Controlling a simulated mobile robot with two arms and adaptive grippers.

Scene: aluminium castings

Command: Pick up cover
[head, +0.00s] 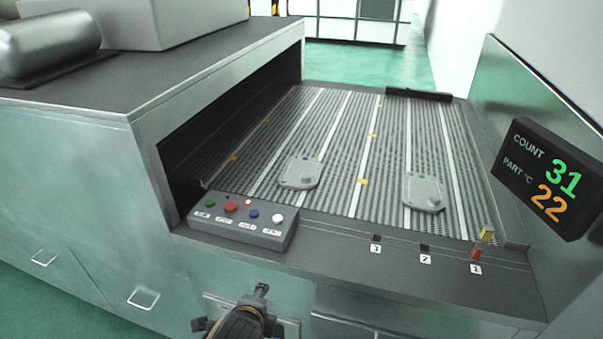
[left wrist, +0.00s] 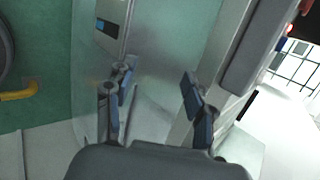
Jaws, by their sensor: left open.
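Two flat grey cast covers lie on the ribbed conveyor in the head view. One cover (head: 299,175) with a blue mark is near the middle, behind the button box. The other cover (head: 424,194) with a green mark is further right, near the front edge. My left gripper (left wrist: 156,80) is open and empty in the left wrist view, its fingers wide apart. No cover shows in that view. Part of a dark arm of mine shows at the bottom of the head view, below the conveyor's front edge and apart from both covers. My right gripper is not clearly seen.
A button box (head: 243,222) stands at the conveyor's front left. A metal housing (head: 110,150) covers the left side. A display (head: 545,180) reading COUNT 31 and PART °C 22 hangs at right. A small red and yellow piece (head: 483,240) stands by label 1. The belt behind the covers is clear.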

